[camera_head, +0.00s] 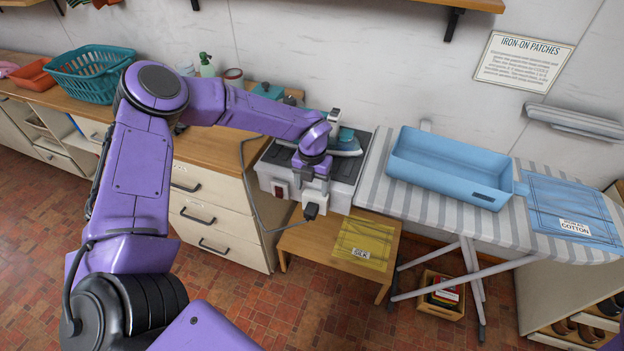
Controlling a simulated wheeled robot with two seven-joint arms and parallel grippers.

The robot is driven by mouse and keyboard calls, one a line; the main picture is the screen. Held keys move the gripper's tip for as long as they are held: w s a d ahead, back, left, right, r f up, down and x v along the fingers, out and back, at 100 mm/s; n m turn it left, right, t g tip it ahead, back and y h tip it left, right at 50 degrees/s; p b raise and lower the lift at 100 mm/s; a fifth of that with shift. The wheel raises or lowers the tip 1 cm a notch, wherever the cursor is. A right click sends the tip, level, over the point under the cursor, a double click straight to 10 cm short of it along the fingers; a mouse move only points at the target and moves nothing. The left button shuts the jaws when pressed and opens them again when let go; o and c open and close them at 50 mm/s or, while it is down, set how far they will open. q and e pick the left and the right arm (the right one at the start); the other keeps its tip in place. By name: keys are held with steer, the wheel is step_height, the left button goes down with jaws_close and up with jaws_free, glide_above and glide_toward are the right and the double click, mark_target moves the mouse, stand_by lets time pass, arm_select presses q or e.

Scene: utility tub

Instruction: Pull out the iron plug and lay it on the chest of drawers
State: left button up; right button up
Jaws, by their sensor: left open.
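My left gripper (314,198) is open, pointing down in front of the grey ironing unit (344,196). A small black plug (311,211) shows right at its fingertips, at the unit's front. I cannot tell whether the fingers touch it. A grey cord loops from the plug, left and up past the unit's side. The teal iron (346,143) sits on top of the unit, partly behind my left wrist. The chest of drawers (213,212), with a wooden top and white drawers, stands just left of the unit. My right gripper is out of view.
A red switch (280,189) is on the unit's front. A low wooden stool (312,238) with a yellow cloth (362,245) stands below. A striped ironing board (384,199) holds a blue tub (446,172) at right. Jars and a green bottle (206,65) stand at the drawers' back.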

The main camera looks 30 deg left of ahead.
mark_target(312, 206)
arm_select(q)
step_height(312, 206, down, 9)
steer(key=b, duration=0.5)
steer(key=shift+f+b, duration=0.15)
steer(key=shift+b, duration=0.2)
steer(key=c, duration=1.2)
steer(key=shift+o, duration=0.2)
